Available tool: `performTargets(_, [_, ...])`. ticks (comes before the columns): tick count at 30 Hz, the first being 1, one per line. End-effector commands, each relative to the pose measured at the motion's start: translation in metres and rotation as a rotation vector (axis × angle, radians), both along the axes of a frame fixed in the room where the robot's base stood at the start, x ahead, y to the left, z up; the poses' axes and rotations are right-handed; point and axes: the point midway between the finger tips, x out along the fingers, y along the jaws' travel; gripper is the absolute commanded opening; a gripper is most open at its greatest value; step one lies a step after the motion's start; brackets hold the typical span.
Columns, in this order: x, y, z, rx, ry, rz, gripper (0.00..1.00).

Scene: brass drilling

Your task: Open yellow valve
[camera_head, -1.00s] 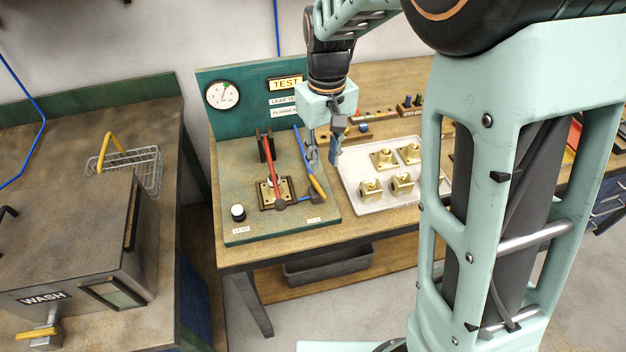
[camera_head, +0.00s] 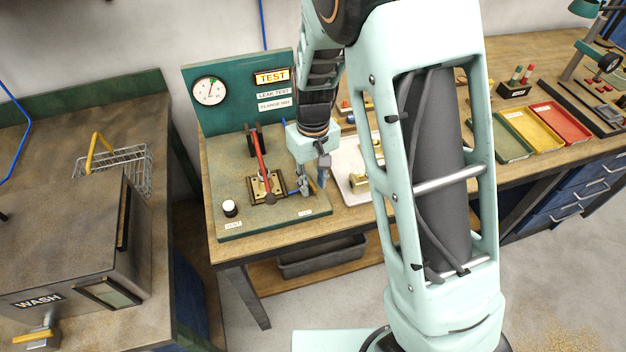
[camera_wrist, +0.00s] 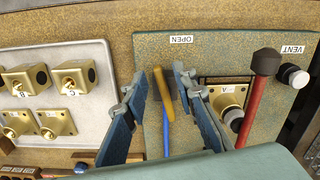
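The yellow valve handle (camera_wrist: 164,95) shows in the wrist view near the OPEN label, with a blue pipe (camera_wrist: 166,147) running from it. In the head view the handle (camera_head: 314,187) is mostly hidden behind my gripper. My gripper (camera_wrist: 158,86) is open, one finger on each side of the handle. I see gaps between handle and fingers. In the head view my gripper (camera_head: 313,178) is low over the right side of the green test board (camera_head: 232,188). How far the fingertips reach down around the handle I cannot tell.
A red lever clamp (camera_head: 260,152) over a brass part stands left of my gripper in the head view, near the VENT knob (camera_head: 230,208). A pale tray (camera_wrist: 88,112) of brass parts lies on the other side. The pressure gauge (camera_head: 209,91) and lit TEST sign (camera_head: 272,77) are behind.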

Motion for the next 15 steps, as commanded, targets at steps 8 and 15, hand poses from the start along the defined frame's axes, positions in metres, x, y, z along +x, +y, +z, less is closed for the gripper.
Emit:
performTargets(8, [-0.0001,0.0,0.0002,0.0,0.0,0.0,0.04])
performTargets(15, [0.0,0.0001,0.0004,0.0,0.0,-0.002,0.0])
